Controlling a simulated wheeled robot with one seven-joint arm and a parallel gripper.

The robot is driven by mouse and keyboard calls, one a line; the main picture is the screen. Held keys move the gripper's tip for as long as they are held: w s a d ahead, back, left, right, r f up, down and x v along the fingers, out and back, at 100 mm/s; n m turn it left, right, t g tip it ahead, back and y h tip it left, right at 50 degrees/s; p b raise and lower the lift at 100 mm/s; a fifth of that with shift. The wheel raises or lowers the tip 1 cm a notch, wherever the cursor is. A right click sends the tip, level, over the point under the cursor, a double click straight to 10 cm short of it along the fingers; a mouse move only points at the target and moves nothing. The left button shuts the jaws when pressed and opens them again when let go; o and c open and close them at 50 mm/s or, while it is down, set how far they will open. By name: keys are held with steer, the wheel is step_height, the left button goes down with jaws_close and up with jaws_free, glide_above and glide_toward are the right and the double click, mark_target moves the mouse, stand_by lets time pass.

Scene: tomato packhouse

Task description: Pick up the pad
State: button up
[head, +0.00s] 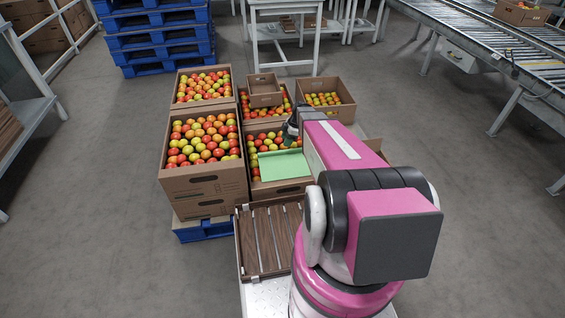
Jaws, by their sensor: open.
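The pad (282,166) is a flat light-green sheet. It lies over part of the tomatoes in an open cardboard box (279,188), near the middle of the view. My arm hides its right side. My gripper (290,136) is a small dark shape above the far edge of the pad, at the end of my pink arm. It looks open and holds nothing that I can see. I cannot tell how much height lies between it and the pad.
Full tomato boxes (204,182) stand on a blue pallet (203,231). A small empty carton (264,85) sits on a box behind the pad. A slatted wooden tray (247,242) is in front. A roller conveyor (470,40) runs at right; grey floor lies between.

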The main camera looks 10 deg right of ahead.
mark_target(281, 151)
steer(key=shift+x, duration=3.5)
steer(key=shift+s+d, duration=0.1)
steer(key=shift+d, duration=0.05)
jaws_close()
